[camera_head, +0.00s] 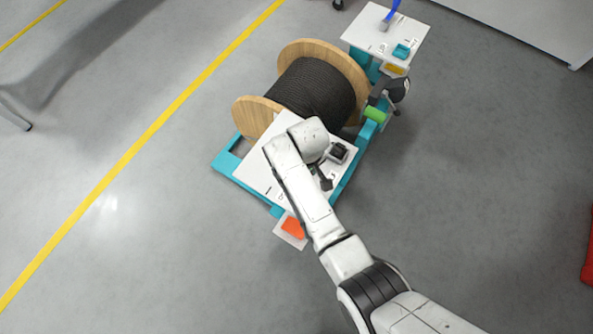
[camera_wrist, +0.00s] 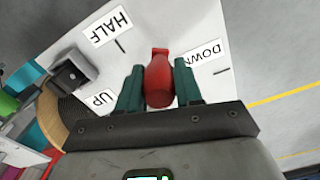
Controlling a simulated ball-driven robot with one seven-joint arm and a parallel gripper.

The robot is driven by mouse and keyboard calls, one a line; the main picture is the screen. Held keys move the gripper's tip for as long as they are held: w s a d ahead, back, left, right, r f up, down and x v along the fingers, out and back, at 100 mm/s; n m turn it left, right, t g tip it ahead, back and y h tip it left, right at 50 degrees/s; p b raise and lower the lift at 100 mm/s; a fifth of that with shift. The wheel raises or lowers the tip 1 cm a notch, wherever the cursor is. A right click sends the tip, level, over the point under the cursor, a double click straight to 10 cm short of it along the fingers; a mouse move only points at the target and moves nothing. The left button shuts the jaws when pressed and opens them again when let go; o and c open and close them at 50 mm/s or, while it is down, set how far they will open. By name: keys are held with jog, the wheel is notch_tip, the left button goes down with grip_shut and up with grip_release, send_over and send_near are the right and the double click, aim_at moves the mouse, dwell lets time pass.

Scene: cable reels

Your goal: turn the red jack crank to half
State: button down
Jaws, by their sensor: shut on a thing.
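The red jack crank (camera_wrist: 159,82) shows in the wrist view over a white plate (camera_wrist: 200,35). My gripper (camera_wrist: 158,68) has its two green fingers on either side of the crank and is shut on it. The plate carries the labels HALF (camera_wrist: 109,26), UP (camera_wrist: 100,104) and DOWN (camera_wrist: 203,57). The crank's head is beside the DOWN label, which the right finger partly covers. HALF lies farther up and to the left. In the head view my arm hides the crank, and part of the plate (camera_head: 257,178) shows.
A wooden reel of black cable (camera_head: 312,88) stands on a teal frame (camera_head: 226,160) behind the plate. A dark block (camera_wrist: 68,76) stands on the plate near UP. A second white panel (camera_head: 385,42) with a blue lever stands farther back.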

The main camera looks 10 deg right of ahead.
jog(key=w+d+n, duration=0.1)
jog(key=d+n, duration=0.1)
jog(key=n, duration=0.1)
jog(key=shift+w+d+r, duration=0.15)
jog(key=shift+w+d, duration=0.2)
jog(key=shift+w, duration=0.05)
jog(key=shift+w+d+n, duration=0.4)
jog(key=shift+w+n, duration=0.05)
jog(key=shift+n, duration=0.35)
jog(key=shift+w+d+n, duration=0.35)
jog(key=shift+w+n, duration=0.05)
jog(key=shift+n, duration=0.4)
jog(key=c, duration=1.1)
grip_release()
jog(key=o, duration=0.3)
jog(key=shift+s, duration=0.1)
jog(key=shift+o, duration=0.2)
notch_tip(320, 180, up, 11)
jog(key=p, duration=0.1)
jog(key=shift+f, duration=0.2)
